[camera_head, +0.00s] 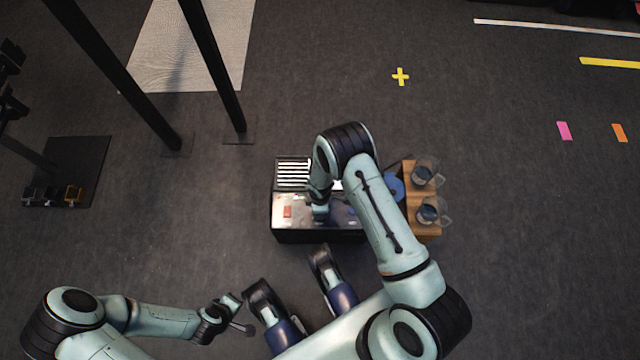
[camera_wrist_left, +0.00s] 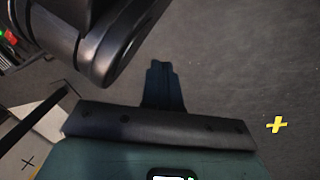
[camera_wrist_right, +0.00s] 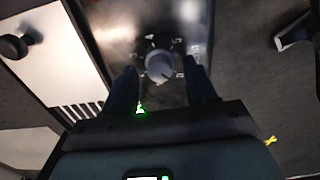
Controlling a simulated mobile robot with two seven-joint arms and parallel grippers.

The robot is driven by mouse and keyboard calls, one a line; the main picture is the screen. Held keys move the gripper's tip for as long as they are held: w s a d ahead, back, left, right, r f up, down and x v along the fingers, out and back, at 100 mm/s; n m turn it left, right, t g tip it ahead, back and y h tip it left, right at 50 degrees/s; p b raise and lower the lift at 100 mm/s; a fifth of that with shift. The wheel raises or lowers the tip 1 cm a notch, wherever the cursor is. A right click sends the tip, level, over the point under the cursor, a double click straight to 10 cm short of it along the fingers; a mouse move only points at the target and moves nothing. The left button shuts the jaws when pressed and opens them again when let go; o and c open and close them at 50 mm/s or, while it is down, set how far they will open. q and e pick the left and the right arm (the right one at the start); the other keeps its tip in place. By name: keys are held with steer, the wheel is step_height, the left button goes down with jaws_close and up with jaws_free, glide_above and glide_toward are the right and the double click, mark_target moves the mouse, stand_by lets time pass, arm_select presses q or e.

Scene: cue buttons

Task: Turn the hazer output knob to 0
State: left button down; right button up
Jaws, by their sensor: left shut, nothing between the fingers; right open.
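The hazer (camera_head: 292,214) is a dark box with a silver top panel and a white slatted vent. In the head view my right arm covers much of it. The output knob (camera_wrist_right: 159,66) is a round grey knob on the panel in the right wrist view, with pale dial marks around it. My right gripper (camera_wrist_right: 165,85) is open, with one finger on each side of the knob; I cannot tell whether they touch it. A small green light shows by the left finger. My left gripper (camera_head: 248,330) is shut and empty, low at the left, away from the hazer.
A wooden crate (camera_head: 422,232) with clear jugs (camera_head: 427,210) stands against the hazer's right side. Black posts (camera_head: 215,65) stand on the floor behind left. A dark base plate (camera_head: 92,160) with small clamps is at far left. The floor at right is open, with tape marks (camera_head: 400,76).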

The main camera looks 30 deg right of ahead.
step_height(320, 180, up, 7)
steer(key=shift+r+p, duration=0.2)
steer(key=shift+p, duration=1)
arm_select(q)
step_height(320, 180, up, 6)
steer(key=w+d+p, duration=0.1)
steer(key=d, duration=0.1)
steer(key=shift+f+t, duration=0.15)
steer(key=shift+t, duration=0.15)
arm_select(e)
step_height(320, 180, up, 6)
steer(key=shift+f, duration=0.25)
arm_select(q)
steer(key=shift+w, duration=0.1)
